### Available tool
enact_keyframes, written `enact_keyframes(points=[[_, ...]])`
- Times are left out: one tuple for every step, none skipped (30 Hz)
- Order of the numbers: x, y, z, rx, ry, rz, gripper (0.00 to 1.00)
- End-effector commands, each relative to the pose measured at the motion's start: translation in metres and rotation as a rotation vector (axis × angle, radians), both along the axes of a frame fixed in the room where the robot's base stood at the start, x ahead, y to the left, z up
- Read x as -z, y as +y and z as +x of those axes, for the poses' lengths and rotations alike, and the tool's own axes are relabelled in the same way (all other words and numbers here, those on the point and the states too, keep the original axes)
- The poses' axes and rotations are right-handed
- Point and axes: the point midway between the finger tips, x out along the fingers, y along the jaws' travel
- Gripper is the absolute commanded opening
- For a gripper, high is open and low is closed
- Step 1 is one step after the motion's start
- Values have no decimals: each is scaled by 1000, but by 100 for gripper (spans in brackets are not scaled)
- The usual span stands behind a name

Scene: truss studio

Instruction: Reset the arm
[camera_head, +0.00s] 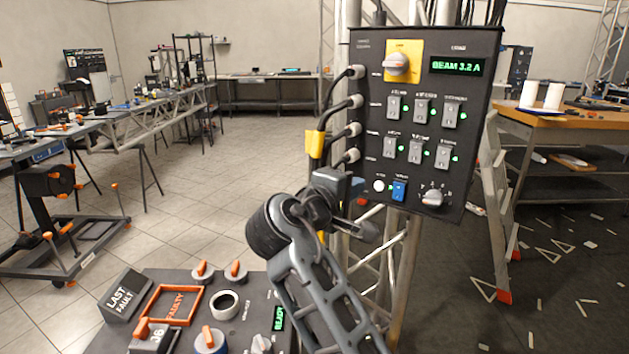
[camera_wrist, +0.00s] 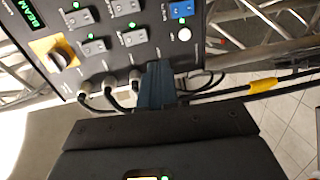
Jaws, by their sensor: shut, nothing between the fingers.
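My arm rises from the bottom edge of the head view and bends at a dark round joint. My gripper (camera_head: 352,186) is at its end, in front of the lower left edge of the black control panel (camera_head: 480,110). In the wrist view the blue-grey fingers (camera_wrist: 156,72) are shut together with nothing between them. They point at the panel's edge, near the plugged cables; I cannot tell whether they touch it. The blue rocker switch (camera_head: 399,191) and white button (camera_head: 379,186) are just right of the gripper. The panel's green display (camera_head: 457,67) reads "BEAM 3.2 A".
A dark console (camera_head: 185,278) with orange-handled knobs and a "LAST FAULT" block (camera_head: 124,295) stands below left. Black cables (camera_head: 335,90) loop beside the panel; one carries a yellow tag (camera_head: 315,144). A ladder (camera_head: 495,210) stands right. Open tiled floor (camera_head: 235,150) lies behind.

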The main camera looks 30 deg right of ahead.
Motion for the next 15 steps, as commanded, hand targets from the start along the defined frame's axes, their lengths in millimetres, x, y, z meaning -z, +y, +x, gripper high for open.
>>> enact_keyframes(points=[[0,0,0,0,0,0,0],[0,0,0,0,0,0,0],[0,0,0,0,0,0,0],[0,0,0,0,0,0,0],[0,0,0,0,0,0,0],[1,0,0,-2,1,1,0],[3,0,0,-7,2,1,0],[7,1,-1,-14,3,4,0],[14,2,-2,-30,4,10,0],[21,4,-4,-46,5,14,0],[30,5,-6,-66,7,21,0],[44,8,-9,-99,9,32,0],[55,11,-11,-127,8,44,0],[67,14,-15,-156,7,57,0],[84,19,-21,-200,4,78,0]])
